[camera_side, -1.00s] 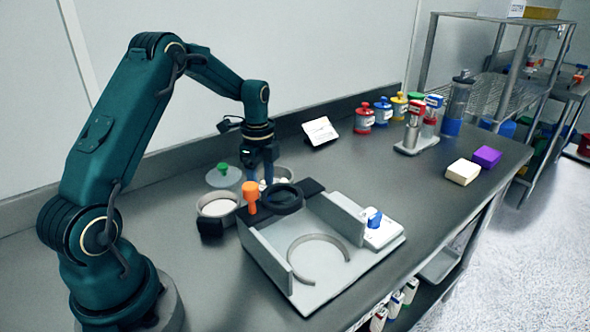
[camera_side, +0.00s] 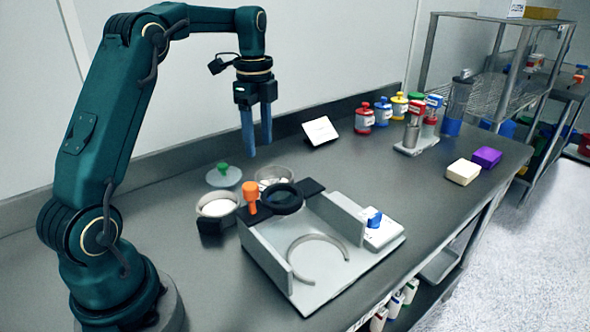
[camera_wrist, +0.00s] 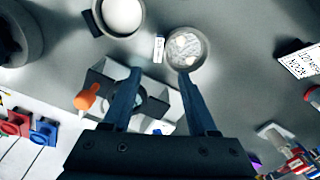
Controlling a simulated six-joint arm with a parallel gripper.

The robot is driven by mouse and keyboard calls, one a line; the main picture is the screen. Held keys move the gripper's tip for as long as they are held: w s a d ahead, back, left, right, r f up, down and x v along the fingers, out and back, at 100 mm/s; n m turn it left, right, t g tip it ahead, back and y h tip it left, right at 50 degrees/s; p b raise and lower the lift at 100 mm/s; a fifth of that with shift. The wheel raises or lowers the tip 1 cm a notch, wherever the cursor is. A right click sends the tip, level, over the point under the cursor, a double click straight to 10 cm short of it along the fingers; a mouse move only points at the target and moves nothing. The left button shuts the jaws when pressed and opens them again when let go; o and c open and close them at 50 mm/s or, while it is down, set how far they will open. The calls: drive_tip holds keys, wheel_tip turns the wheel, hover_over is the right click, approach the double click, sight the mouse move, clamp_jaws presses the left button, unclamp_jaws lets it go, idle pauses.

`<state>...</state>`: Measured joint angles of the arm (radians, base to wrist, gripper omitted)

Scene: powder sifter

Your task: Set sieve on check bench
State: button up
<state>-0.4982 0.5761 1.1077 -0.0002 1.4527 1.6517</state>
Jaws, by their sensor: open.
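A round grey-rimmed pan with pale lumps in it, which looks like the sieve, (camera_side: 290,171) stands on the dark bench top (camera_side: 400,200) behind the grey fixture. It also shows in the wrist view (camera_wrist: 206,55), up and right of centre. I cannot tell its mesh. My gripper (camera_side: 259,149) is raised above this pan, pointing down, fingers apart with nothing between them. In the wrist view my fingers (camera_wrist: 160,74) frame part of the fixture, and the pan lies just beyond the right fingertip. No label in view names the check bench.
A bowl of white powder (camera_side: 217,207) stands left of the pan, near a green-knobbed lid (camera_side: 223,176). The grey fixture (camera_side: 315,285) with a black ring (camera_side: 284,198) and orange knob (camera_side: 250,194) lies in front. A tilted white card (camera_side: 320,131) and coloured jars stand behind right.

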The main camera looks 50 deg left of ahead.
drive_tip(key=s+d+r+n+t, duration=0.2)
drive_tip(key=s+d+r+n, duration=0.1)
drive_tip(key=d, duration=0.2)
drive_tip(key=s+d+r+n+t, duration=0.1)
drive_tip(key=s+d+r+n, duration=0.1)
drive_tip(key=s+d+n, duration=0.3)
drive_tip(key=s+d+f+n+t, duration=0.2)
drive_tip(key=s+d+n, duration=0.3)
drive_tip(key=s, duration=0.3)
drive_tip(key=shift+d+f+t, duration=0.3)
drive_tip(key=shift+d+f, duration=0.35)
drive_tip(key=shift+d, duration=0.2)
